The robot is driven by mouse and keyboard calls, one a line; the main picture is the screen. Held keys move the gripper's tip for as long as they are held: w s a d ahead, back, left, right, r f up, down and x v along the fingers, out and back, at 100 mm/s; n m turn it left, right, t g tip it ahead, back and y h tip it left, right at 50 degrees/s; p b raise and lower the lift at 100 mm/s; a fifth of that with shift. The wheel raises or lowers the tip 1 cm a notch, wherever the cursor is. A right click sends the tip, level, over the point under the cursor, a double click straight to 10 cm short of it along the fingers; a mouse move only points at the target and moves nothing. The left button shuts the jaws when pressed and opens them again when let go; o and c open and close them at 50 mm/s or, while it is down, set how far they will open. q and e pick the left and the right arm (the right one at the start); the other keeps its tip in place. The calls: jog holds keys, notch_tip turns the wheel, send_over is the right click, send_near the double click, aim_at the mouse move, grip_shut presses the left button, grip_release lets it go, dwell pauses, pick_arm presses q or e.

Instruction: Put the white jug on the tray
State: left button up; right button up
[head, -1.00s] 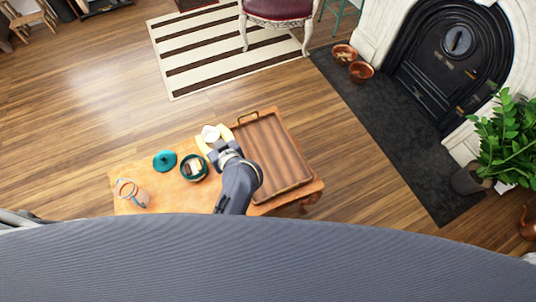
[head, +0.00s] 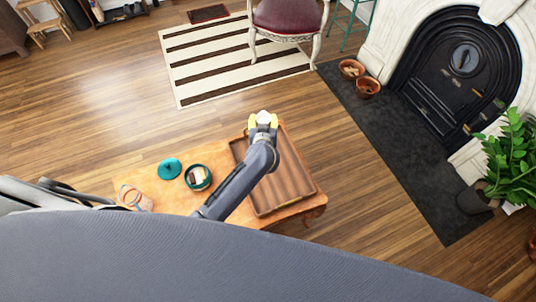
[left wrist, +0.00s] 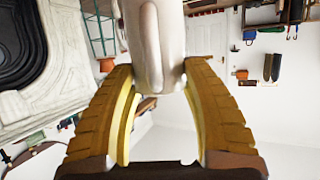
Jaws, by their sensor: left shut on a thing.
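The white jug (head: 264,117) is in my left gripper (head: 263,122), whose yellow fingers are closed on it. In the head view they are over the far end of the wooden tray (head: 295,195), which lies on the right part of the small wooden table (head: 180,205). I cannot tell the jug's height above the tray. In the left wrist view the white jug (left wrist: 155,45) stands between the yellow fingers, its lower part partly hidden by them. My left arm covers part of the tray's left side. My right gripper is not in view.
A teal bowl (head: 198,177) with pale and brown contents, a teal lid (head: 169,169) and a clear glass pitcher (head: 135,198) stand on the table, left of my arm. A chair (head: 288,18) and a striped rug (head: 225,60) are beyond the table.

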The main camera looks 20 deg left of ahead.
pick_arm(q)
notch_tip(320, 180, down, 18)
jog(key=shift+r, duration=0.15)
dwell(0.6)
dwell(0.3)
jog(key=o, duration=1.4)
jog(key=shift+o, duration=0.2)
jog(key=v, duration=1.2)
